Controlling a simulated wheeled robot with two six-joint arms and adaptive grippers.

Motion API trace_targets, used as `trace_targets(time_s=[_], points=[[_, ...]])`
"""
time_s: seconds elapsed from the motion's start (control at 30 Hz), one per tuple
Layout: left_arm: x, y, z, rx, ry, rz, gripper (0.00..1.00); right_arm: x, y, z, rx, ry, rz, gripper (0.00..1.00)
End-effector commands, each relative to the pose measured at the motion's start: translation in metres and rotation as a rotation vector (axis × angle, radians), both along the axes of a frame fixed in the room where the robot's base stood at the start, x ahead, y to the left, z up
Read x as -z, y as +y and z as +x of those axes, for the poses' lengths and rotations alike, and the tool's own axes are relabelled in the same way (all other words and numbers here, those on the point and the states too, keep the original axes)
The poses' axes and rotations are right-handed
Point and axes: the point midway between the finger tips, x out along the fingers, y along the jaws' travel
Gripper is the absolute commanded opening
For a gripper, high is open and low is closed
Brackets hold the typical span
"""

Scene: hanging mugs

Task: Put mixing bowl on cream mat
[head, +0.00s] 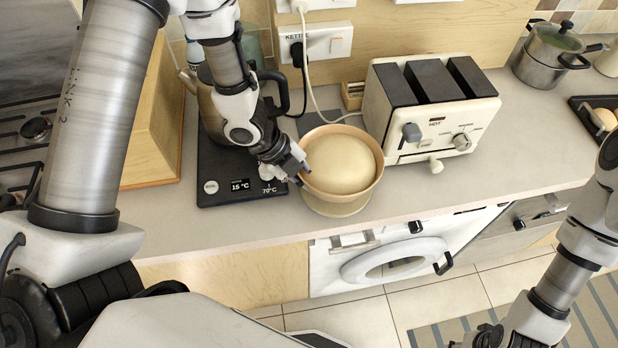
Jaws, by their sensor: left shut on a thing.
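The mixing bowl (376,181) is tan, with a smooth pale dough mound inside, and sits near the counter's front edge. My left gripper (301,173) is shut on its left rim.
A cream toaster (420,139) stands close to the bowl's right. A kettle (211,108) on a black base (215,170) is on the left, behind my left arm. A grey mat (352,131) lies behind the bowl. Pots (549,55) stand at the far right.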

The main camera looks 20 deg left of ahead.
Motion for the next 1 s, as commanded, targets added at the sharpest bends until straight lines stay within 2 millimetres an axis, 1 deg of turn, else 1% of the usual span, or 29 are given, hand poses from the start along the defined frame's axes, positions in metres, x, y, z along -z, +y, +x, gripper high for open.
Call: trace_targets(time_s=[0.03, 0.3, 0.4, 0.63, 0.67, 0.7, 1.0], points=[[0.0025, -0.0003, 0.0006, 0.000, -0.002, -0.001, 0.00, 0.0027, 0.0000, 0.0000, 0.000, 0.000, 0.000, 0.40], [0.0021, -0.0003, 0.0005, 0.001, -0.002, -0.002, 0.00, 0.0020, 0.0000, -0.0001, 0.000, 0.000, 0.000, 0.40], [0.0022, -0.0003, 0.0005, 0.000, -0.002, -0.001, 0.35, 0.0020, 0.0000, 0.0000, 0.000, 0.000, 0.000, 0.40], [0.0026, -0.0002, 0.0001, 0.000, -0.001, -0.001, 0.35, 0.0022, 0.0000, 0.0000, 0.000, 0.000, 0.000, 0.40], [0.0034, 0.0000, -0.0004, 0.000, 0.001, 0.001, 0.46, 0.0024, 0.0000, 0.0000, 0.000, 0.000, 0.000, 0.40], [0.0034, 0.0000, -0.0004, 0.000, 0.001, 0.001, 0.52, 0.0024, 0.0000, 0.0000, 0.000, 0.000, 0.000, 0.40], [0.0016, 0.0006, -0.0002, -0.001, 0.000, 0.000, 0.52, 0.0022, 0.0000, -0.0001, 0.000, 0.000, 0.000, 0.40]])
